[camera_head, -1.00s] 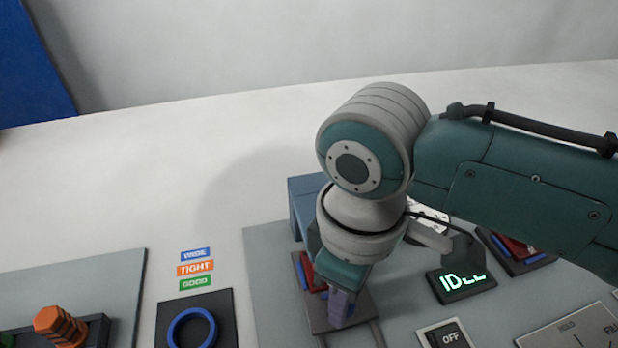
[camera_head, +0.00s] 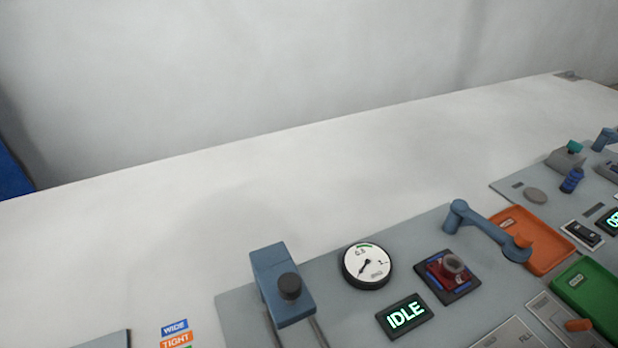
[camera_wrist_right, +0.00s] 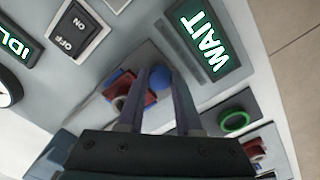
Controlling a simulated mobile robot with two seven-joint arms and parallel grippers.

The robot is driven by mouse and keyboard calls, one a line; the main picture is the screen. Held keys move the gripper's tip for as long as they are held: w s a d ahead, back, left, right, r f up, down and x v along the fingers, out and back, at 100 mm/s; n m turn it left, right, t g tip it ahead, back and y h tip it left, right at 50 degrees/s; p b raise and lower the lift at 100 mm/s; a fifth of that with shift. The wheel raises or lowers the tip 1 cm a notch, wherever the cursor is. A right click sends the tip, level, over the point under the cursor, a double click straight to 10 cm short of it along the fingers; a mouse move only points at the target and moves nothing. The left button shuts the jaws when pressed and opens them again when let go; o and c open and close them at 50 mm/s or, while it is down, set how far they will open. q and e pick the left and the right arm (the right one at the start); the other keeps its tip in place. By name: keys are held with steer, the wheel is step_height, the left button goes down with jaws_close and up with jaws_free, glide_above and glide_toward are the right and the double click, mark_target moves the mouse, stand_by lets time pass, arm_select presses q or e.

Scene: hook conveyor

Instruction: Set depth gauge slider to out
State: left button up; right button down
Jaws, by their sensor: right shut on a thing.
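My right gripper (camera_wrist_right: 158,82) shows in the right wrist view, with its two long fingers reaching down over a panel. It is shut on a round blue knob (camera_wrist_right: 160,77), which sits between the fingertips. Beside the left finger is a red and blue part (camera_wrist_right: 128,90) on a grey plate, partly hidden by the finger. I cannot tell from these frames which position the depth gauge slider is in. Neither gripper shows in the head view, and the left gripper is in no view.
The head view shows a blue block with a dark knob (camera_head: 290,287), a white dial (camera_head: 367,265), an IDLE display (camera_head: 405,315), a blue lever (camera_head: 485,228) and an orange tray (camera_head: 545,250). A WAIT display (camera_wrist_right: 208,40) and green ring (camera_wrist_right: 235,122) lie near the right gripper.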

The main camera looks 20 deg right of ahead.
steer(key=shift+s, duration=0.2)
steer(key=c, duration=1)
jaws_free()
steer(key=shift+c, duration=0.2)
steer(key=shift+o, duration=0.9)
steer(key=shift+s, duration=0.15)
steer(key=shift+r, duration=0.35)
step_height(320, 180, up, 9)
steer(key=p, duration=0.3)
steer(key=shift+r, duration=0.15)
